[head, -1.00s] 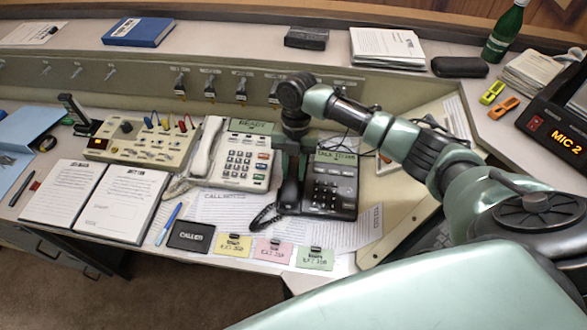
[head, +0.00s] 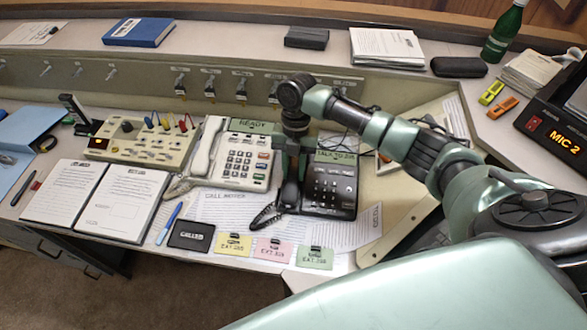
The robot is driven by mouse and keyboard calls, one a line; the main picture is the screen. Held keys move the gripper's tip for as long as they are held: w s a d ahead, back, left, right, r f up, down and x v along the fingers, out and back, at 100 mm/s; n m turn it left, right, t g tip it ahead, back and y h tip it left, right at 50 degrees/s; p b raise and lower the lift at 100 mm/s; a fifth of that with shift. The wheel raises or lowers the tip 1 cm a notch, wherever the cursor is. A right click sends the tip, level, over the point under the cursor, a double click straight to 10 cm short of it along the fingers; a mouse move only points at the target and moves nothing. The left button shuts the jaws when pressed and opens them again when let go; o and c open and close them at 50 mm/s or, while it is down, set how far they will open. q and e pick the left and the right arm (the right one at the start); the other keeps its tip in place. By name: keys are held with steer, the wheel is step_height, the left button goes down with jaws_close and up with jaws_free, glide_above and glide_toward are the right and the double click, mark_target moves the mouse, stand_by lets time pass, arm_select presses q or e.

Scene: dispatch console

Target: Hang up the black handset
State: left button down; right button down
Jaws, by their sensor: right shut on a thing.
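The black desk phone (head: 330,190) stands on the console with its keypad and a small display reading "TALK TO 218" or similar. My left gripper is not in view.
A white phone (head: 245,158) with its own white handset (head: 206,146) stands close on the left. Coloured cards (head: 274,249), a black "CALLED" sign (head: 191,236) and a blue pen (head: 168,223) lie in front. A switch panel (head: 146,140) is further left.

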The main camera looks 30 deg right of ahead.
steer(key=shift+f, duration=0.2)
steer(key=c, duration=1.1)
jaws_free()
steer(key=shift+w, duration=0.1)
steer(key=shift+o, duration=0.2)
steer(key=shift+o, duration=0.3)
steer(key=shift+d+f, duration=0.1)
